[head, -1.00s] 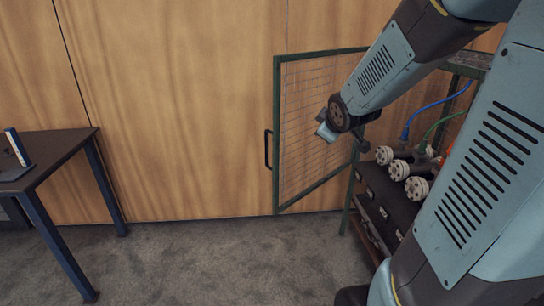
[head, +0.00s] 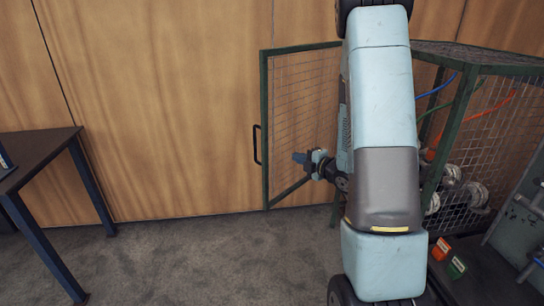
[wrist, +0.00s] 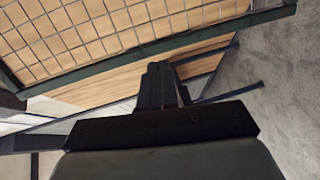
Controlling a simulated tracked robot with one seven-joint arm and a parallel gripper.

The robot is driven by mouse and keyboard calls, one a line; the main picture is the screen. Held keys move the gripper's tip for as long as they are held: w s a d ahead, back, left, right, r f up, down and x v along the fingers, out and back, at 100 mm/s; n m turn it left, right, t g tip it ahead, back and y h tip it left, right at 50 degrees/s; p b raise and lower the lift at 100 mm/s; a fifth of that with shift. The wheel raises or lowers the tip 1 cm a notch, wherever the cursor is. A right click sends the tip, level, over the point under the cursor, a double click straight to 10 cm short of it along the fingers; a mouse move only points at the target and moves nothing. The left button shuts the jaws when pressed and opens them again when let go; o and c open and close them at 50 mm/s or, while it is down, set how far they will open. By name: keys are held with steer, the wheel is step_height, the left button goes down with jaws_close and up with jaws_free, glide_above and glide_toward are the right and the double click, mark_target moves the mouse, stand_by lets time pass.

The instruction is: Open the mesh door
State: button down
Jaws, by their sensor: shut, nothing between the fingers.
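The mesh door (head: 264,130) is a green frame with wire mesh and a dark handle (head: 257,144) on its outer left edge. It stands swung out to the left of the cage, and the opening of the cage shows. My gripper (head: 301,158) is shut and empty, in front of the lower part of the mesh. In the wrist view my shut fingers (wrist: 161,85) point toward the door's frame (wrist: 150,50), with the mesh above them. I cannot tell whether they touch it. My arm hides the door's right side and hinges.
The cage (head: 460,110) at the right holds flanged pipes (head: 450,175) and blue, green and orange cables. Small orange (head: 440,249) and green (head: 457,267) blocks lie low in front. A dark table (head: 40,150) stands at the left. Open carpet lies between.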

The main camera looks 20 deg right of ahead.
step_height(320, 180, down, 2)
steer(key=s+n+y, duration=0.1)
steer(key=n+y, duration=0.1)
steer(key=y, duration=0.1)
glide_toward(265, 152)
steer(key=shift+t, duration=0.3)
steer(key=x, duration=0.7)
steer(key=shift+s+a+f, duration=0.1)
steer(key=shift+f, duration=0.2)
